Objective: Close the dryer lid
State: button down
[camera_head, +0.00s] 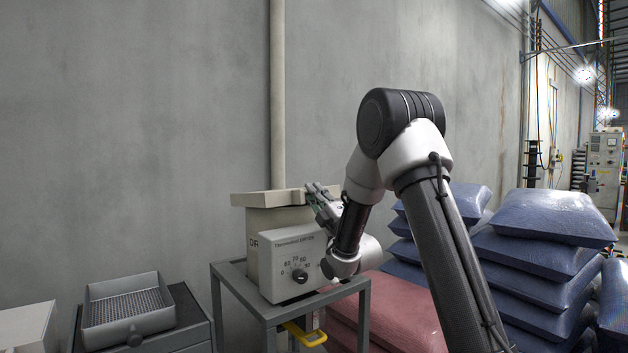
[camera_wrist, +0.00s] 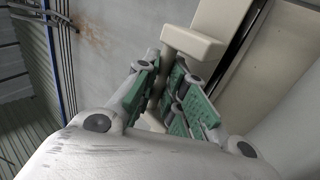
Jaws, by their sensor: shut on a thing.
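The dryer (camera_head: 285,262) is a beige box with a dial on its front, standing on a grey metal stand. Its pale lid (camera_head: 270,199) shows as a slab across the top, partly hidden at the right by my gripper (camera_head: 318,192). In the wrist view, the lid (camera_wrist: 222,14) has a blocky beige handle (camera_wrist: 193,42) sticking out from its edge. My gripper's green-padded fingers (camera_wrist: 168,90) are shut around the lower part of this handle. A dark strip runs between the lid and the beige surface beside it. I cannot tell how far the lid is open.
A grey stand (camera_head: 245,290) carries the dryer, close to a concrete wall with a vertical pipe (camera_head: 278,100). A grey tray with a mesh bottom (camera_head: 127,307) sits at the lower left. Stacked blue sacks (camera_head: 540,245) and red sacks (camera_head: 395,312) lie to the right.

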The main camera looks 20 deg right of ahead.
jog(key=shift+w+a+f, duration=0.1)
jog(key=shift+f, duration=0.55)
jog(key=c, duration=1.7)
grip_release()
jog(key=shift+w+a+f, duration=0.1)
jog(key=shift+w, duration=0.1)
jog(key=shift+o, duration=1.1)
jog(key=shift+s, duration=0.1)
jog(key=v, duration=1.2)
